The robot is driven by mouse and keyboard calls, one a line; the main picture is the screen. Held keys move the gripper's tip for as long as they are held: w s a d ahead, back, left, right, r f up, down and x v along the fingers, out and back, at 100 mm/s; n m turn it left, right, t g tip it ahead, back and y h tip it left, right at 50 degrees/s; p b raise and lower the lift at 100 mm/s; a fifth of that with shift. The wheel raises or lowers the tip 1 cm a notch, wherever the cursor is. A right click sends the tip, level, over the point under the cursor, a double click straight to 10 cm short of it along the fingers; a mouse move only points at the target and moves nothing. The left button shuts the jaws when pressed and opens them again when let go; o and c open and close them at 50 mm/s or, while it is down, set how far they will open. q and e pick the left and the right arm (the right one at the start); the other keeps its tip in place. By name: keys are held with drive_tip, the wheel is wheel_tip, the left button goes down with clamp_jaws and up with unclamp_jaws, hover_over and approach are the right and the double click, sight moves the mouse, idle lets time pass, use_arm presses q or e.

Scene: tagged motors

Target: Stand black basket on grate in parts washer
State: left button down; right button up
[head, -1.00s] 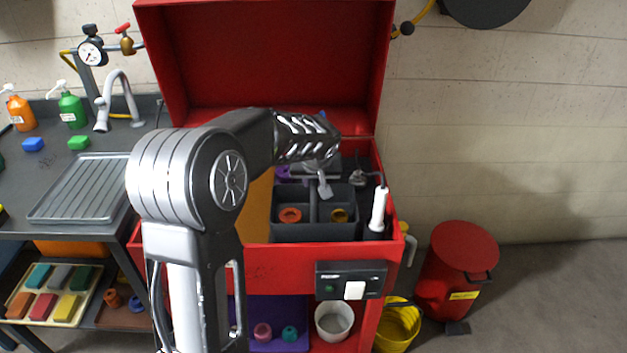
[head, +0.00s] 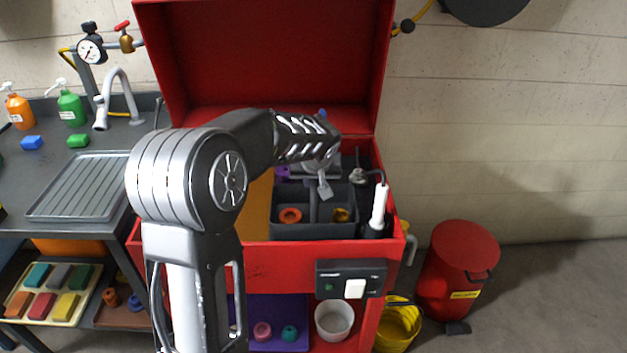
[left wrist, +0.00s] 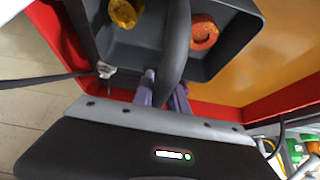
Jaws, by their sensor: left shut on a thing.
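The black basket (head: 300,231) is inside the red parts washer (head: 270,255), at the right of its basin. It has compartments, with an orange ring part (head: 290,215) and a yellow part (head: 341,214) in the front ones and a purple part (head: 282,174) behind. My left gripper (head: 323,188) is above the basket's middle. In the left wrist view its fingers (left wrist: 165,92) are shut on the dark curved handle (left wrist: 176,45). The basket's underside and the grate below are hidden, so I cannot tell whether they touch. My right gripper is not in view.
The washer's lid (head: 265,65) stands open behind. A white-handled brush (head: 379,208) is close to the basket's right side. An orange-yellow surface (head: 257,205) lies open to its left. A bench with a grey tray (head: 80,187) stands left, a red bin (head: 460,265) right.

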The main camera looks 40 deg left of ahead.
sight(315, 182)
use_arm(q)
drive_tip(key=shift+r, duration=0.1)
drive_tip(key=c, duration=1.2)
unclamp_jaws()
drive_tip(key=shift+c, duration=0.2)
drive_tip(key=shift+s+f, duration=0.1)
drive_tip(key=shift+f, duration=0.1)
drive_tip(key=b+v, duration=0.1)
drive_tip(key=v, duration=0.7)
